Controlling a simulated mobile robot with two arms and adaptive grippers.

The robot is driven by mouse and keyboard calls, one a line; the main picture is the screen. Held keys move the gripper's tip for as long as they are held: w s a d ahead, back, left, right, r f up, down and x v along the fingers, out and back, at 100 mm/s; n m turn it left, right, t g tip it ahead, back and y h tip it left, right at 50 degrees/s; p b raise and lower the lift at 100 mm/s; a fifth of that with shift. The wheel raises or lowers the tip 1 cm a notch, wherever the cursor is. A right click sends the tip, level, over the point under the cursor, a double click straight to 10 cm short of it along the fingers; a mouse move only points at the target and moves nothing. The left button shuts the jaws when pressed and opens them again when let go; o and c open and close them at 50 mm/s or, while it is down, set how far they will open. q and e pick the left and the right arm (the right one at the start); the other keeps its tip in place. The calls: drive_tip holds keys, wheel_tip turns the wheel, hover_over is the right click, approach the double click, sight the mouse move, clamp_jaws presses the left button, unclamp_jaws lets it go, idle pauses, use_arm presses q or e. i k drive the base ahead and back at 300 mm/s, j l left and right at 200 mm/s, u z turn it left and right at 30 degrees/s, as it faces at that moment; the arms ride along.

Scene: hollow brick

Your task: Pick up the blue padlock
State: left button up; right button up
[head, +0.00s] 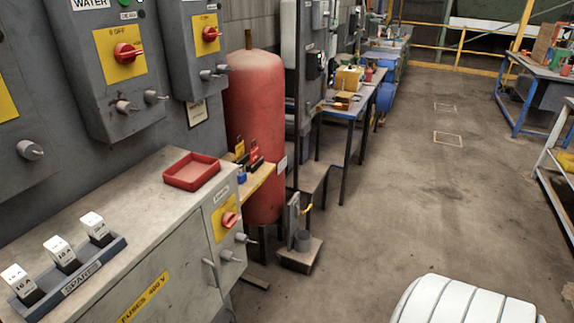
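The blue padlock (241,176) is small in the head view, left of the middle. It is at the left end of a narrow wooden shelf (262,182), just past the far corner of the grey fuse cabinet. Yellow and red padlocks (254,152) are close behind it, with dark shapes among them. At this size I cannot tell whether the blue padlock stands or hangs. Neither of my grippers shows in this view.
The grey fuse cabinet (165,240) bears a red tray (192,171) and a rack of spare fuses (68,268). Switch boxes with red knobs (127,53) line the wall. A tall red tank (258,110) stands behind the shelf.

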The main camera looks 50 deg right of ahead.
sight(242, 177)
drive_tip(key=z, duration=1.2)
drive_tip(key=i+l, duration=0.95)
drive_tip(key=i+j+u, duration=0.05)
